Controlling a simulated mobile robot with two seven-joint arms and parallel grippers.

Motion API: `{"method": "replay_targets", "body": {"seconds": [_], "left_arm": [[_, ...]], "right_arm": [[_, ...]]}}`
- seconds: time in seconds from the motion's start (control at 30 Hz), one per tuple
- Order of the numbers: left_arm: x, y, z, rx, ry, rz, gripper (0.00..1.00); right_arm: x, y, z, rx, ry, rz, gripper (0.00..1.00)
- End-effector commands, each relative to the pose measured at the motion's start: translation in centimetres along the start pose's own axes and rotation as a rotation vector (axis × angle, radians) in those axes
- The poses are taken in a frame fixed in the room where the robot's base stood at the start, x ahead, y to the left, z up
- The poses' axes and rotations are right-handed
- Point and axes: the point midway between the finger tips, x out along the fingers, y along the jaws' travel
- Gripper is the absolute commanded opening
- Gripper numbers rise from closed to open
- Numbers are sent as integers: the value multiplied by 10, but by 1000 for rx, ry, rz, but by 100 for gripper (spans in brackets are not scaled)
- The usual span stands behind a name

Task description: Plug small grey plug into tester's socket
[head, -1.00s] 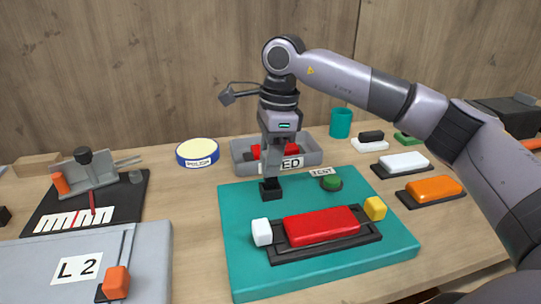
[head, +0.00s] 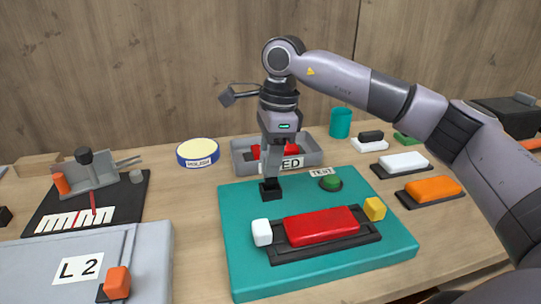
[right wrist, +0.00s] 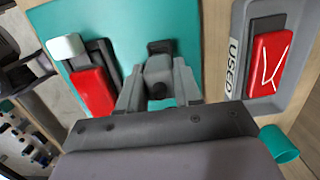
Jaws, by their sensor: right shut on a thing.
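The tester is a teal board (head: 240,278) on the table, also in the right wrist view (right wrist: 97,22). Its small black socket (head: 271,193) stands at the board's back left; it shows in the right wrist view (right wrist: 160,47) just past the fingertips. My right gripper (head: 270,176) points down at the socket. In the right wrist view its fingers (right wrist: 158,95) are shut on the small dark grey plug (right wrist: 157,91). In the head view the fingers and socket hide most of the plug, so I cannot tell how far it is in. My left gripper is out of view.
The board carries a red block (head: 321,224) in a black holder, a white cube (head: 262,232), a yellow cube (head: 375,208) and a green button (head: 331,183). The USED tray (head: 310,148) stands behind. White (head: 404,162) and orange blocks (head: 433,188) lie right.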

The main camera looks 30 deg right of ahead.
Motion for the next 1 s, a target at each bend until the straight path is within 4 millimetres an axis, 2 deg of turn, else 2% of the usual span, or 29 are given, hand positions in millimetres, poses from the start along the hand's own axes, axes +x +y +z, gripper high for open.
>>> {"method": "replay_targets", "body": {"seconds": [1.0], "left_arm": [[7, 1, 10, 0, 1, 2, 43]], "right_arm": [[20, 0, -2, 0, 0, 0, 4]]}}
